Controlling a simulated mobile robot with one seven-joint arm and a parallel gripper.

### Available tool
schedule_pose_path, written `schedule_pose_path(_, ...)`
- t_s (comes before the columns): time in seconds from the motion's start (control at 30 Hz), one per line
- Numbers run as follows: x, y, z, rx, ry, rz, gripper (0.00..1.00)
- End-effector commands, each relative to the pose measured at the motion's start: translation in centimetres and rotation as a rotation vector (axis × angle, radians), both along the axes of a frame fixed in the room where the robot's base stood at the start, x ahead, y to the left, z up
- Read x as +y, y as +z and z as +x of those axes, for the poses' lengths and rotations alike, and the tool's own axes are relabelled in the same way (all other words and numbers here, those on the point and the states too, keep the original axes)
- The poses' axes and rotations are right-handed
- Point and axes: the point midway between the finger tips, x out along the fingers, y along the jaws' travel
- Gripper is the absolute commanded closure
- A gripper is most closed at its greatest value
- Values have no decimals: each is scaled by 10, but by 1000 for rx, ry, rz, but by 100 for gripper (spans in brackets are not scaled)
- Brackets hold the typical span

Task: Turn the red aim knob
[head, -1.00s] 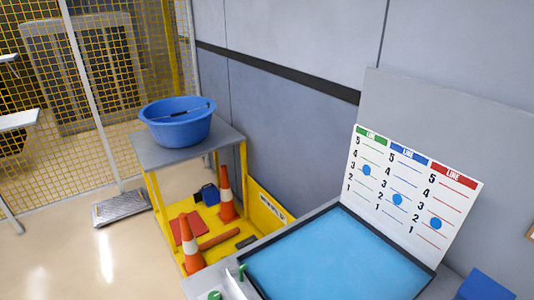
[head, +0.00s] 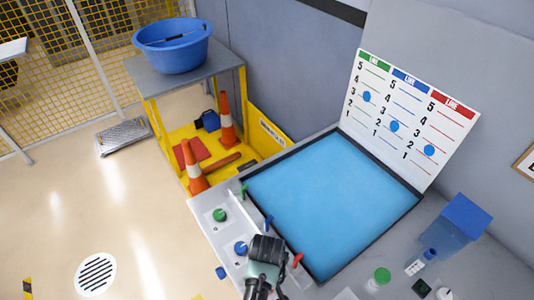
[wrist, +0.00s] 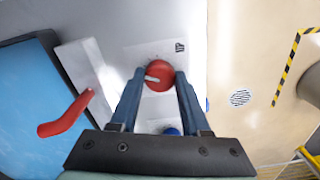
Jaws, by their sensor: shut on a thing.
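The red aim knob (wrist: 159,78) is round with a pale pointer bar, on a light panel. In the wrist view my gripper (wrist: 160,74) has one dark blue finger on each side of it and is shut on it. The pointer bar points left in that view. In the head view my gripper (head: 267,250) is at the panel's right end and hides the red knob. A red lever-like spout (wrist: 65,118) is beside it in the wrist view; it also shows in the head view (head: 297,260).
A green knob (head: 219,215) and a blue knob (head: 240,248) sit left of my gripper. A blue-surfaced tray (head: 330,195) lies behind the panel. A board with three coloured scales (head: 410,118) stands beyond it. A blue-lidded container (head: 466,213) and small bottles are at right.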

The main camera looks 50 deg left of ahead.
Motion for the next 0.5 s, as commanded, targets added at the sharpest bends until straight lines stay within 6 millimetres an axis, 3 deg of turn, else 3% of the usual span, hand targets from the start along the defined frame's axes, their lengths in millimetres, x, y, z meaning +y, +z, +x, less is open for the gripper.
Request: schedule_pose_path(0.5, 0, 2, 0, 0, -483, -1, 100)
